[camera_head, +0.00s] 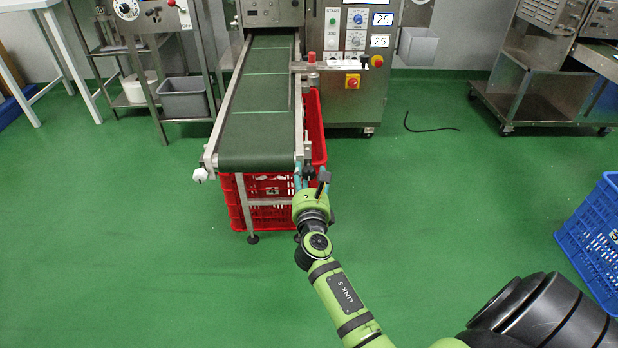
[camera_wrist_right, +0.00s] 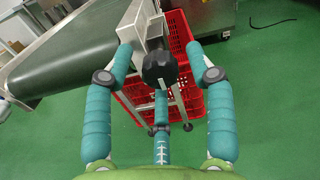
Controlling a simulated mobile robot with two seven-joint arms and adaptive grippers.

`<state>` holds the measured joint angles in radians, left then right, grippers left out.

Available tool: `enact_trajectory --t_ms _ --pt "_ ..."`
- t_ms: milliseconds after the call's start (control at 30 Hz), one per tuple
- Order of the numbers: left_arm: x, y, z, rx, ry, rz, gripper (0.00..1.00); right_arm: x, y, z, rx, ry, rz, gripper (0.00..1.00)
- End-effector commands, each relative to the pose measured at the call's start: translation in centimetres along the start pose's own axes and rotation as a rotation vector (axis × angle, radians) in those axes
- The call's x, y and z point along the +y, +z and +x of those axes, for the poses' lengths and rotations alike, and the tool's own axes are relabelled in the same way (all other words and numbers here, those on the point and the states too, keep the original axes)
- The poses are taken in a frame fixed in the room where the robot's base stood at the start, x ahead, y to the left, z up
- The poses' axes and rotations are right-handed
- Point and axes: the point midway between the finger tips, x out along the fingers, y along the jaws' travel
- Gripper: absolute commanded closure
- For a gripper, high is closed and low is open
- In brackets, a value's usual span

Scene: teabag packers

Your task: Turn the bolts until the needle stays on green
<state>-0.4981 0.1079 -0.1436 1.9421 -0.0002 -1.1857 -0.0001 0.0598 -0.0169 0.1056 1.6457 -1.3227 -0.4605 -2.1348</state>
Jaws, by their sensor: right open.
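A black ribbed knob (camera_wrist_right: 160,68), seemingly one of the bolts, sits at the near right corner of the conveyor (camera_head: 257,140). My right gripper (camera_head: 311,180) is at that corner. In the right wrist view my right gripper (camera_wrist_right: 160,60) is open, with teal fingers on both sides of the knob and a third below it. I see gaps at the sides and cannot tell if the lower finger touches. A white knob (camera_head: 200,174) is at the near left corner. No needle on green can be made out. My left gripper is not in view.
A red crate (camera_head: 240,205) stands under and beside the conveyor, close to my right gripper. A control cabinet (camera_head: 345,60) with buttons stands behind. A blue crate (camera_head: 595,235) is at the right. The green floor between is mostly clear.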

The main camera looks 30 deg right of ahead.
Motion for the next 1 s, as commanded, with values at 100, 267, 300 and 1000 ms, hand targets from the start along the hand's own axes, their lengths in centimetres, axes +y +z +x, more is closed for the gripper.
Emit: enact_trajectory --t_ms 100,267,300,1000 --pt "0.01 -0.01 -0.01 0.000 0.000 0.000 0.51 -0.01 -0.01 -0.02 0.000 0.000 0.000 0.56" --pt "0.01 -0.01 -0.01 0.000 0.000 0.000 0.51 -0.01 -0.01 -0.03 0.000 0.000 0.000 1.00" --pt "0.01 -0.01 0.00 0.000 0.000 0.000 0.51 -0.02 0.00 -0.03 0.000 0.000 0.000 1.00" --pt "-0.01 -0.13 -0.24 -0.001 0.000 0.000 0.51 -0.07 0.00 -0.01 -0.002 -0.001 0.290 1.00"
